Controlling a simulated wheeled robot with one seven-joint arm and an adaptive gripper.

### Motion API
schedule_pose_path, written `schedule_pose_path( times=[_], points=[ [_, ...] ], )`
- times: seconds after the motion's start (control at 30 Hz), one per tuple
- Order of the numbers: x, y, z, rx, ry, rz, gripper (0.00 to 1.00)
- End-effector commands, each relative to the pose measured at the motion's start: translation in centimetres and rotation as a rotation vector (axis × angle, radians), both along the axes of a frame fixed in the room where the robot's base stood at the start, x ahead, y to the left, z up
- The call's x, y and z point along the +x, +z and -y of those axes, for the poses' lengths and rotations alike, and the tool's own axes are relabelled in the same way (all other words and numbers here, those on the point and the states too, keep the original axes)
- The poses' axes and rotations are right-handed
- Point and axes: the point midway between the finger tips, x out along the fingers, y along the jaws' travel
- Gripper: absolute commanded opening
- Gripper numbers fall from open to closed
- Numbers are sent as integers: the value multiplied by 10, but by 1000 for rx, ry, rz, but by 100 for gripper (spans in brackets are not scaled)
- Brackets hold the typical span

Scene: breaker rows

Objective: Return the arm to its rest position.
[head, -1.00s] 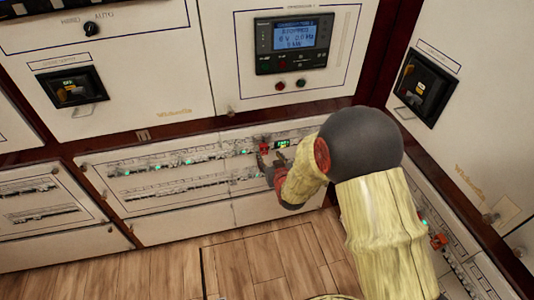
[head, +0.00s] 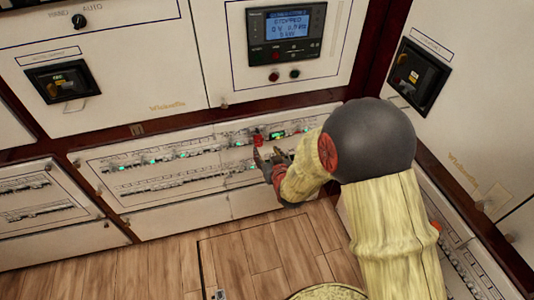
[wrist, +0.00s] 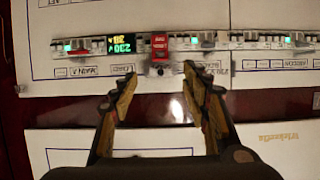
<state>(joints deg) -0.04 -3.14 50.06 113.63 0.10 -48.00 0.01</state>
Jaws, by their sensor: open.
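My gripper (head: 270,160) is open and empty, held in front of the breaker panel (head: 200,192) at the lower middle of the head view. In the wrist view my gripper (wrist: 158,85) has its two fingers spread apart, with nothing between them. A red switch (wrist: 159,42) sits on the breaker row just beyond the fingertips, beside a lit green and yellow display (wrist: 121,45). The fingers look apart from the switch. My arm reaches in from the lower right of the head view and covers the right part of the panel.
A control unit (head: 287,35) with a lit screen reading STOPPED is above. Black rotary switches sit on the left cabinet (head: 62,81) and the right cabinet (head: 418,76). Another breaker panel (head: 40,200) stands at left. Wooden floor (head: 160,272) lies open below.

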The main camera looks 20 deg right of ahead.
Motion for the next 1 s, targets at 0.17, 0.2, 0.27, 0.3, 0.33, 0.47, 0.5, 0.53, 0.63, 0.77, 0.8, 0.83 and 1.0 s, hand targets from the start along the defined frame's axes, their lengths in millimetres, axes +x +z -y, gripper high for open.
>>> schedule_pose_path(
  times=[0.17, 0.2, 0.27, 0.3, 0.33, 0.47, 0.5, 0.53, 0.63, 0.77, 0.8, 0.83, 1.0],
  points=[
    [0, 0, 0, 0, 0, 0, 47],
    [0, 0, 0, 0, 0, 0, 47],
    [0, 0, 0, 0, 0, 0, 47],
    [0, 0, 0, 0, 0, -1, 47],
    [0, -1, 0, 0, 0, -4, 47],
    [-9, -20, 0, 0, 0, -80, 47],
    [-16, -32, 0, 0, 0, -129, 47],
    [-24, -44, 0, 0, 0, -178, 47],
    [-62, -81, 0, 0, 0, -369, 47],
    [-108, -84, 0, 1, 0, -576, 47],
    [-121, -77, 0, 0, 1, -632, 47],
    [-132, -70, 0, 0, 1, -669, 47],
    [-192, -9, 0, 0, 1, -850, 47]
  ],
)
